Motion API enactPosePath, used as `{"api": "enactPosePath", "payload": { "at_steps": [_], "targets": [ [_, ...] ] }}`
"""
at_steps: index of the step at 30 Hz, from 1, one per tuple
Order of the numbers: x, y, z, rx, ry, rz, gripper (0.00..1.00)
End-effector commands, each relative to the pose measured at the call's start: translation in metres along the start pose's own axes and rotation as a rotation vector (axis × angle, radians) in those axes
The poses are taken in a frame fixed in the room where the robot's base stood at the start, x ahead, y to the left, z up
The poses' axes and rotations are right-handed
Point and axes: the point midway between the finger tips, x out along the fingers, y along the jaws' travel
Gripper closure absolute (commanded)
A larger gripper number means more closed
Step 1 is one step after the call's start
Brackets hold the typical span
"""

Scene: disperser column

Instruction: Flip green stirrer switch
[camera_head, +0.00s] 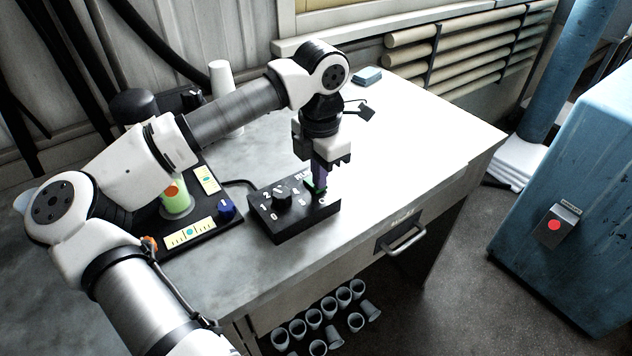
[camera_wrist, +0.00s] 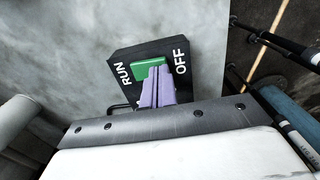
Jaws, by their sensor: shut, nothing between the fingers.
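The green stirrer switch (camera_wrist: 148,64) sits on a black control box (camera_head: 291,226) between the white words RUN and OFF in the wrist view. In the head view only a bit of green (camera_head: 320,192) shows beside my fingertips. My gripper (camera_head: 319,184) points down over the right end of the box. Its purple fingers are shut together with nothing between them. In the wrist view the fingertips (camera_wrist: 157,70) overlap the switch on its OFF side. I cannot tell whether they touch it. The fingers hide part of the switch.
A black knob (camera_head: 282,197) with numbers stands on the same box. Left of it is a black device (camera_head: 205,237) with a blue knob and a container of green liquid (camera_head: 175,200). A white cylinder (camera_head: 222,85) stands behind. The table's right side (camera_head: 440,130) is clear.

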Motion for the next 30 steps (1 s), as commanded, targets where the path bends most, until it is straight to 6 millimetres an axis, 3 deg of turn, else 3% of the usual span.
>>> {"api": "enactPosePath", "payload": {
  "at_steps": [13,30],
  "targets": [
    [0.000,0.000,0.000,0.000,0.000,0.000,1.00],
    [-0.045,0.000,0.000,0.000,0.000,0.001,1.00]
  ]
}}
